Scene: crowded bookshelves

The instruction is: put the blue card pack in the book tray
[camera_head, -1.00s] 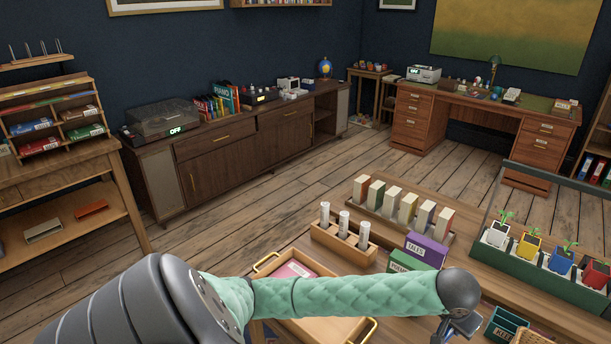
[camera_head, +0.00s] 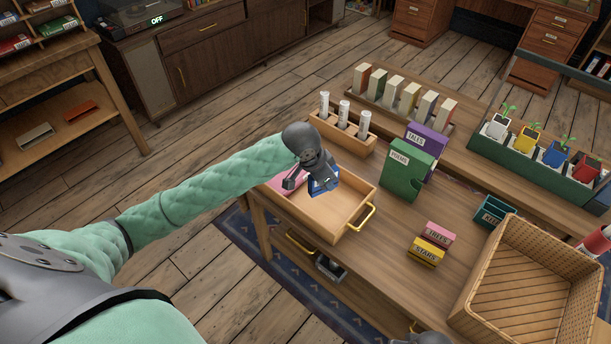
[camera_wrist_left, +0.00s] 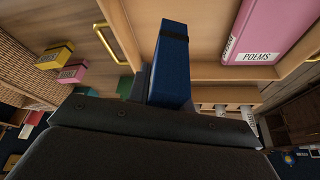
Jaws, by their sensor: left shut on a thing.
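My left gripper (camera_head: 308,182) is shut on the blue card pack (camera_head: 326,181) and holds it over the wooden book tray (camera_head: 335,213). In the left wrist view the blue pack (camera_wrist_left: 172,62) sticks out from between the fingers, with the tray floor (camera_wrist_left: 205,25) behind it. The tray has gold handles and holds a pink book, POEMS (camera_wrist_left: 270,32), lying on the tray's far-left side in the head view, partly hidden by my gripper. I cannot tell whether the pack touches the tray floor.
On the table stand green (camera_head: 407,172) and purple (camera_head: 427,139) boxes, a rack of white tubes (camera_head: 343,130), pink (camera_head: 440,233) and yellow (camera_head: 426,251) packs, a small teal box (camera_head: 494,212) and a wicker basket (camera_head: 540,290). The tray's right part is bare.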

